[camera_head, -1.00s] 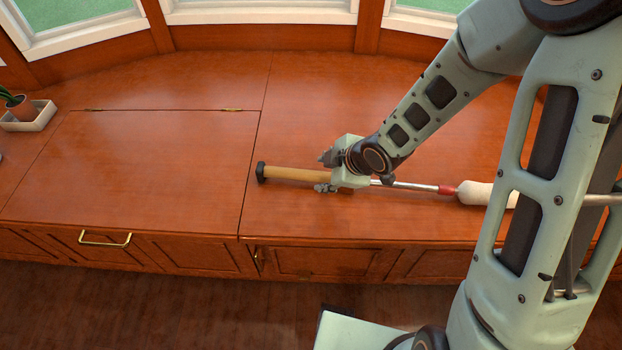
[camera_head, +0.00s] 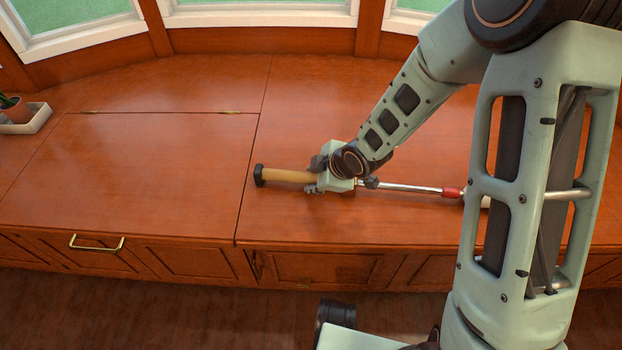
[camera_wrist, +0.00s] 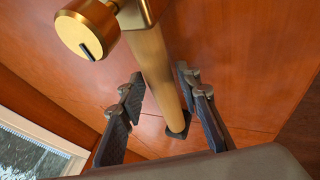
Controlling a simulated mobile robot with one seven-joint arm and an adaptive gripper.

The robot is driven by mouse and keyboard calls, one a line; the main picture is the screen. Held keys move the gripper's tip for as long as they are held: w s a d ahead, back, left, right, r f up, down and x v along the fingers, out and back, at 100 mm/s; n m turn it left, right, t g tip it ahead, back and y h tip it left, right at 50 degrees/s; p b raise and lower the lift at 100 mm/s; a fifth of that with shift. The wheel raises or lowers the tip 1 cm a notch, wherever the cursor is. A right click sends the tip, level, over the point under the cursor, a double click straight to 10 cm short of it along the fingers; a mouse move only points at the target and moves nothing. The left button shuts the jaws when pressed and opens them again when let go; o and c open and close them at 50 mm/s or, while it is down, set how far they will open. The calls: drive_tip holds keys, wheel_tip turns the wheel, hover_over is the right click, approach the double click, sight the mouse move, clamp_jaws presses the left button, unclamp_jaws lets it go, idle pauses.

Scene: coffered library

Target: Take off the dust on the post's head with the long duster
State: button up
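The long duster lies across the wooden bench top. Its tan handle (camera_head: 285,176) has a black end cap at the left, and a metal rod (camera_head: 410,187) runs right to a red collar (camera_head: 452,193). My gripper (camera_head: 314,176) is low over the handle, a finger on either side. In the wrist view the handle (camera_wrist: 157,66) runs between my open fingers (camera_wrist: 160,98), with a gap showing beside the left finger. A brass knob (camera_wrist: 86,28) shows near the handle. I see no post's head or dust.
The bench top (camera_head: 160,160) is clear on the left, with panel seams and hinges. A potted plant in a white tray (camera_head: 28,119) stands at the far left. A drawer with a brass handle (camera_head: 96,243) is in the front. Windows line the back.

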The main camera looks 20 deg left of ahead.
clamp_jaws()
drive_tip(key=shift+r, duration=0.15)
